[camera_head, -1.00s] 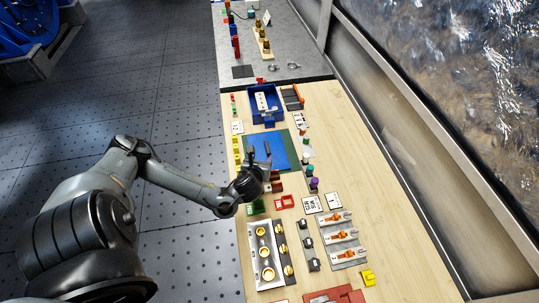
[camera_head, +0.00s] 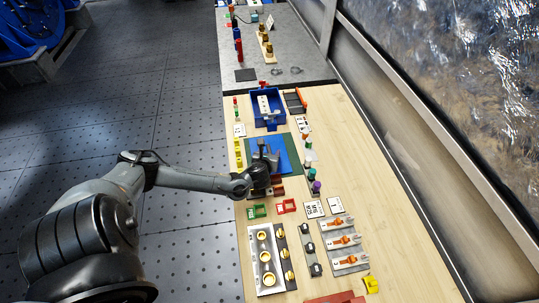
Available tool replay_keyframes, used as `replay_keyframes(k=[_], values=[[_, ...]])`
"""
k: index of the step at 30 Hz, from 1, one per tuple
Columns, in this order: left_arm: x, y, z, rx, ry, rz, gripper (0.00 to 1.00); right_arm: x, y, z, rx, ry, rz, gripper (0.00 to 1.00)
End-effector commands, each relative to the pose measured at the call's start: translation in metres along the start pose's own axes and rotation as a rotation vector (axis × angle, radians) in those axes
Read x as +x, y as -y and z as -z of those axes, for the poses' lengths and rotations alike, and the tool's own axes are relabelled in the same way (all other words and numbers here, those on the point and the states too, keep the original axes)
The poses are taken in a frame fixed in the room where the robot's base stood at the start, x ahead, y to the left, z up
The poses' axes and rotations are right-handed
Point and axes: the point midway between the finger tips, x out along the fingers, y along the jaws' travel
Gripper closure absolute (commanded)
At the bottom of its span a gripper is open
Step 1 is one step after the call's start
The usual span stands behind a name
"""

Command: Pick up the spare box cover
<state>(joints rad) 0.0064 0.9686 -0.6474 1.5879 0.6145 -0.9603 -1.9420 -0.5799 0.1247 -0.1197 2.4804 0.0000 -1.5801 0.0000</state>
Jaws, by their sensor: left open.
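A flat blue plate (camera_head: 286,148) lies on a dark green mat (camera_head: 293,160) in the middle of the wooden bench. It may be the spare box cover, but no label confirms this. My left gripper (camera_head: 264,153) is open, with its fingers over the left part of the blue plate. The hand hides part of the plate and the mat's near left area. I cannot tell whether the fingers touch the plate. My right gripper is not in view.
A blue open box (camera_head: 254,119) stands behind the mat, with an orange-edged dark tray (camera_head: 294,103) beside it. Colored knobs (camera_head: 316,187) line the right. Red (camera_head: 287,206) and green (camera_head: 258,211) brackets and a gold-ringed plate (camera_head: 265,285) lie nearer. The bench's right strip is clear.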

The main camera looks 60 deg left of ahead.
Motion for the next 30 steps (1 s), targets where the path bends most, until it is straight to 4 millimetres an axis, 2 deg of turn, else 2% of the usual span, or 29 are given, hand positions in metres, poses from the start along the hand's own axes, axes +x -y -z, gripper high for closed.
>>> replay_keyframes(k=[9,11,21,30], values=[[0.0048,0.0,0.0004,0.0,-0.001,0.0,0.41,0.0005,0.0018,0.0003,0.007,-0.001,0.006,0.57],[0.0047,0.0,0.0004,0.0,-0.001,0.0,0.48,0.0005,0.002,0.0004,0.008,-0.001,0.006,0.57],[0.0047,-0.0002,0.0006,0.002,-0.001,0.0,1.0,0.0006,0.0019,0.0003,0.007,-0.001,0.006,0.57],[0.0043,0.0007,-0.0003,0.0,0.0,0.002,1.0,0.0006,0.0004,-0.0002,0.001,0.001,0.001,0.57]])
